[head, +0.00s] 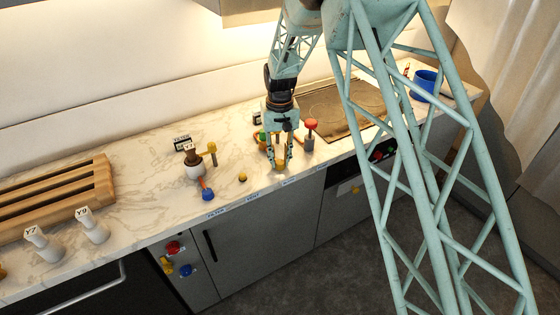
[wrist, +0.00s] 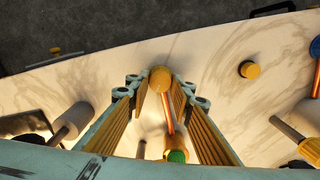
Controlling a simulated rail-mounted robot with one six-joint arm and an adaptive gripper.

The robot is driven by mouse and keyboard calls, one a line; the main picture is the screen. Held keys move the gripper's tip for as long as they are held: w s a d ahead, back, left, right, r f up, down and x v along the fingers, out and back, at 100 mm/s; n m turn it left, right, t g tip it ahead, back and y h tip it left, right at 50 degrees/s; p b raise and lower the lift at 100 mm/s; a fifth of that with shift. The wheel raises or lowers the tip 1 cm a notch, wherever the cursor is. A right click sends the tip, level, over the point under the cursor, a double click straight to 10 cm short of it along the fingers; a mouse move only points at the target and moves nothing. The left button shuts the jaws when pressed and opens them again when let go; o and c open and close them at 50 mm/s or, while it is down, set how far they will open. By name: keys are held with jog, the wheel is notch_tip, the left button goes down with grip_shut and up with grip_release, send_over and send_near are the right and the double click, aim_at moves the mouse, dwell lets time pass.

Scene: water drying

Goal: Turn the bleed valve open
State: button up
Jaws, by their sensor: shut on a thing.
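My gripper (head: 280,168) points down over the counter's front part in the head view, its fingertips low over the marble. In the wrist view its fingers (wrist: 164,92) with yellow pads close around a yellow round knob (wrist: 160,78) near the tips. A copper rod (wrist: 171,120) shows between the fingers, with a green part (wrist: 177,156) nearer the camera. The fingers hide most of the held knob in the head view.
A red-topped valve (head: 311,124) stands close right of my gripper. A small yellow knob (head: 242,177), a blue knob (head: 208,195) and a white-bodied fitting (head: 193,168) lie to its left. A wooden rack (head: 100,185) is far left. A blue container (head: 425,84) stands far right.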

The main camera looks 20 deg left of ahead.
aim_at(279, 161)
jog(key=n+b, duration=0.1)
jog(key=n, duration=0.5)
jog(key=shift+s+a+n, duration=0.1)
jog(key=shift+n, duration=0.2)
dwell(0.4)
jog(key=o, duration=0.9)
jog(key=shift+r, duration=0.1)
notch_tip(279, 161, up, 12)
jog(key=shift+f, duration=0.1)
dwell(0.3)
dwell(0.5)
